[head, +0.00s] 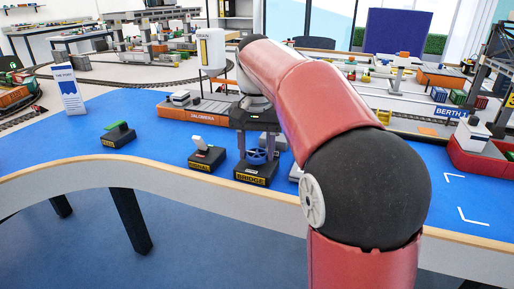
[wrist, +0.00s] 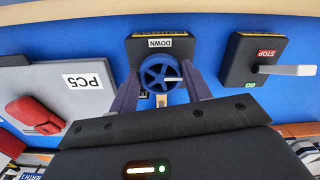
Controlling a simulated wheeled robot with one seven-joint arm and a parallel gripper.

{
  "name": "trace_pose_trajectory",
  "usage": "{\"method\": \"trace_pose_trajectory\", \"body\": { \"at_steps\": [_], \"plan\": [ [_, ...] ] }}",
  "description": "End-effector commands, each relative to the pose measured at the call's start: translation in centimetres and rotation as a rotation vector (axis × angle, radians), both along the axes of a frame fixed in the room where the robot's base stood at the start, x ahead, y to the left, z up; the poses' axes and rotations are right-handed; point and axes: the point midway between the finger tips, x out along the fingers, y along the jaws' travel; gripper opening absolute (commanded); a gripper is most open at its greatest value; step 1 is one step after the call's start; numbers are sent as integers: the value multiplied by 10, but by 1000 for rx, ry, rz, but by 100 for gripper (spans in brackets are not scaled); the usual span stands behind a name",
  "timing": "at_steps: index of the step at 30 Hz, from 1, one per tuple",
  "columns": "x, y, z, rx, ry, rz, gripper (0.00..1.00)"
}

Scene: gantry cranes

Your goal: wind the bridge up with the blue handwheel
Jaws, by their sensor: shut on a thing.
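The blue handwheel (head: 256,156) sits on a dark block labelled BRIDGE (head: 251,177) near the front edge of the blue table. It also shows in the wrist view (wrist: 156,72), spoked and with a pale pin or knob at its right side. My gripper (head: 257,143) comes down on the wheel from above. In the wrist view its two dark fingers stand on the left and right of the wheel, shut on its rim. A DOWN label (wrist: 160,43) is on the block beside the wheel. I cannot make out which part is the bridge; my arm covers much of the scene behind.
Left of the wheel stands a block with a white lever (head: 202,144); its STOP label (wrist: 267,54) shows in the wrist view. A green-levered block (head: 118,134) is farther left. A grey PC5 plate (wrist: 65,93) lies close by. An orange ship (head: 190,115) is behind.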

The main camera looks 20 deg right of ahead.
Motion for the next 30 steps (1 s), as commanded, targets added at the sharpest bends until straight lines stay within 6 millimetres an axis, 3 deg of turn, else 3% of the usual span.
{"method": "trace_pose_trajectory", "body": {
  "at_steps": [30],
  "plan": [
    [3, 2, 1, 0, -3, -965, 25]
  ]
}}
